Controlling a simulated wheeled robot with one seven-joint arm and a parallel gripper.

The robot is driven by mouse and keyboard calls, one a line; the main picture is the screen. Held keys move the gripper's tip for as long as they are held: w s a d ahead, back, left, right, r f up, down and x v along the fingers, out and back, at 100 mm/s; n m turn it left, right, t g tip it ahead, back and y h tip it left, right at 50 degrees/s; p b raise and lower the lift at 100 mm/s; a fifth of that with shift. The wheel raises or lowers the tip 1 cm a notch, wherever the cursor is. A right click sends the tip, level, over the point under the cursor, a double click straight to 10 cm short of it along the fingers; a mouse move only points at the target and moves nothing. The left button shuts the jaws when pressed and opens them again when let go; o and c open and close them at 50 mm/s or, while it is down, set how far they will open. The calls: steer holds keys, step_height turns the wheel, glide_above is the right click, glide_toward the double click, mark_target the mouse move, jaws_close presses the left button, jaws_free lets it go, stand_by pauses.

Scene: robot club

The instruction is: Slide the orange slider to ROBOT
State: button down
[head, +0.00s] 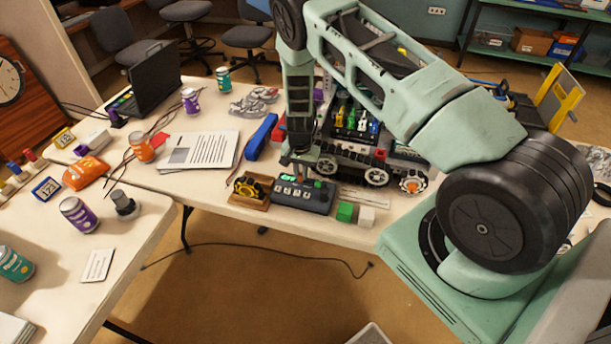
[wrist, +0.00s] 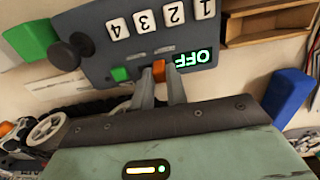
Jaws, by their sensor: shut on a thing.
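The dark grey control box (head: 303,197) stands at the table's front edge, below my arm. In the wrist view the control box (wrist: 98,45) appears upside down, with white keys numbered 1 to 4, a lit green display (wrist: 193,59) reading OFF, a green piece (wrist: 121,74) and a black knob (wrist: 70,50). The orange slider (wrist: 158,70) sits beside the display. My gripper (wrist: 160,80) is shut on the slider, one finger on each side. In the head view my gripper (head: 299,160) is over the box's back edge, and the slider is hidden. No ROBOT label is readable.
A wheeled robot model (head: 350,165) stands close behind the box. A wooden tray (head: 241,200) lies to its left, and a green block (head: 345,212) and a white block (head: 366,216) to its right. A blue box (head: 262,137) and papers (head: 210,148) lie farther left.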

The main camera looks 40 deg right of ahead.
steer(key=c, duration=1.4)
jaws_free()
steer(key=shift+w+a, duration=0.2)
steer(key=shift+w, duration=0.1)
steer(key=shift+s, duration=0.1)
step_height(320, 180, up, 18)
steer(key=b, duration=0.4)
steer(key=shift+f, duration=0.25)
steer(key=s+a+r+n+y, duration=0.1)
steer(key=s+a+r+n, duration=0.35)
steer(key=s+a, duration=0.4)
steer(key=s+a+r+n+y, duration=0.1)
steer(key=s+a+r+n, duration=0.4)
steer(key=a, duration=0.7)
steer(key=s+a+r+n, duration=0.1)
steer(key=s+n, duration=0.2)
steer(key=s, duration=0.3)
steer(key=s+a+r+n+h, duration=0.1)
steer(key=s+a+r+n, duration=0.1)
steer(key=s, duration=0.5)
steer(key=s+a+r+n+b, duration=0.1)
steer(key=s+n, duration=0.2)
steer(key=s, duration=0.3)
steer(key=shift+s+a+r+n, duration=0.2)
steer(key=shift+s+r+n, duration=0.1)
steer(key=shift+s+n, duration=0.1)
